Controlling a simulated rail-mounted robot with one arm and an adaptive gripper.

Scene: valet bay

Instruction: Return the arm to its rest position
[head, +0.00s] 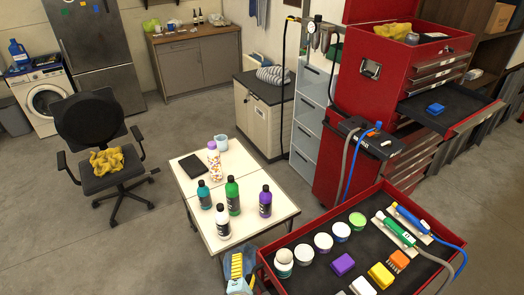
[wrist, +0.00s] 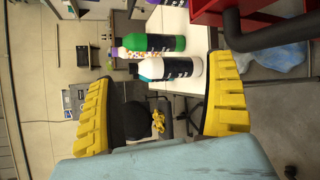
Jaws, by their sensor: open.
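My gripper (head: 238,271) has yellow ridged fingers and shows at the bottom of the head view, just left of the red tray cart. In the wrist view its two fingers (wrist: 165,110) stand wide apart with nothing between them. Past the fingers, a white bottle (wrist: 170,68) and a green bottle (wrist: 152,43) stand on the white table. In the head view the white bottle (head: 223,222) and the green bottle (head: 232,196) are upright near the table's front edge, behind my gripper. The rest of my arm is mostly out of view.
The red tray (head: 268,267) right of my gripper holds jars, blocks, brushes and hosed tools. The white table (head: 262,222) also carries a purple bottle (head: 265,201) and a teal bottle (head: 203,194). An office chair (head: 118,182) stands left. The floor at lower left is clear.

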